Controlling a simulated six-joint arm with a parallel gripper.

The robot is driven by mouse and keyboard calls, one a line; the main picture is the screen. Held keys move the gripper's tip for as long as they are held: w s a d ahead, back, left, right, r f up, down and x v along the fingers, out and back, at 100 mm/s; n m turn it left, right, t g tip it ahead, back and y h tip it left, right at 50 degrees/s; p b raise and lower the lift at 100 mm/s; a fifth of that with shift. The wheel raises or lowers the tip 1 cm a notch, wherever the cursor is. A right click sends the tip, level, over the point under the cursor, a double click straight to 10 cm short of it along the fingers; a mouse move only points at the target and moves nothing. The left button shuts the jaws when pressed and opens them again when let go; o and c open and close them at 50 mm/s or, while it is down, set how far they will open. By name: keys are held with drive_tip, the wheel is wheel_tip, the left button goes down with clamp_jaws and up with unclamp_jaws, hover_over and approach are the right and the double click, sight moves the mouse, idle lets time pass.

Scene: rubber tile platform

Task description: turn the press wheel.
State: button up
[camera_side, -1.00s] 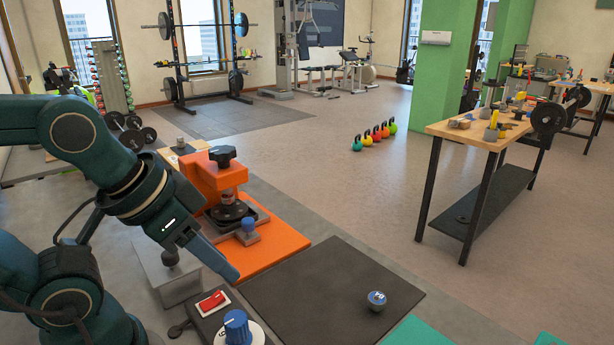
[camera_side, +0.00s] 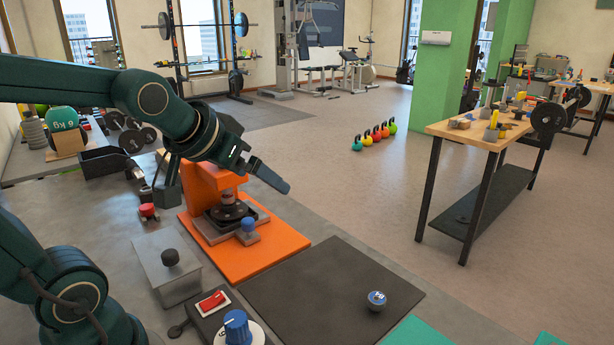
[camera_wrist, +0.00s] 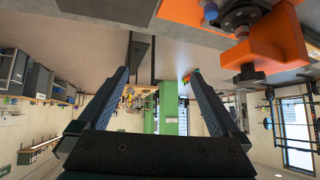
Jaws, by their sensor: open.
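The orange press (camera_side: 199,180) stands on its orange base plate at centre left in the side view, with a round black press plate low inside it. My wrist hides its top and the press wheel there. In the wrist view the press (camera_wrist: 280,42) hangs upside down at the upper right, and its black lobed wheel (camera_wrist: 249,74) shows on its top. My gripper (camera_side: 272,178) is raised near the top of the press, pointing right and slightly down. Its fingers (camera_wrist: 160,78) are spread in the wrist view with nothing between them; the wheel lies outside the right finger.
A blue-knobbed block (camera_side: 248,231) sits at the press's front. A grey box with a black knob (camera_side: 170,258), a red switch (camera_side: 212,301) and a blue dial (camera_side: 237,328) stand nearer. A dark mat (camera_side: 320,285) holds a small blue-topped piece (camera_side: 376,299).

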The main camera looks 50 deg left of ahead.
drive_tip(key=w+a+n+t+y, duration=0.1)
drive_tip(key=a+y, duration=0.1)
drive_tip(key=a, duration=0.4)
drive_tip(key=a+n+t+y, duration=0.2)
drive_tip(key=a+y, duration=0.1)
drive_tip(key=a, duration=0.4)
drive_tip(key=w+a+n+t+y, duration=0.1)
drive_tip(key=a+n+t+y, duration=0.1)
drive_tip(key=a, duration=0.5)
drive_tip(key=shift+w+a+f+y, duration=0.1)
drive_tip(key=shift+w+a+y, duration=0.2)
drive_tip(key=shift+y, duration=0.3)
wheel_tip(320, 180, down, 4)
drive_tip(key=shift+w+d+f, duration=0.1)
drive_tip(key=shift+f, duration=0.1)
drive_tip(key=shift+x, duration=2.55)
drive_tip(key=shift+r, duration=0.1)
drive_tip(key=shift+c, duration=0.3)
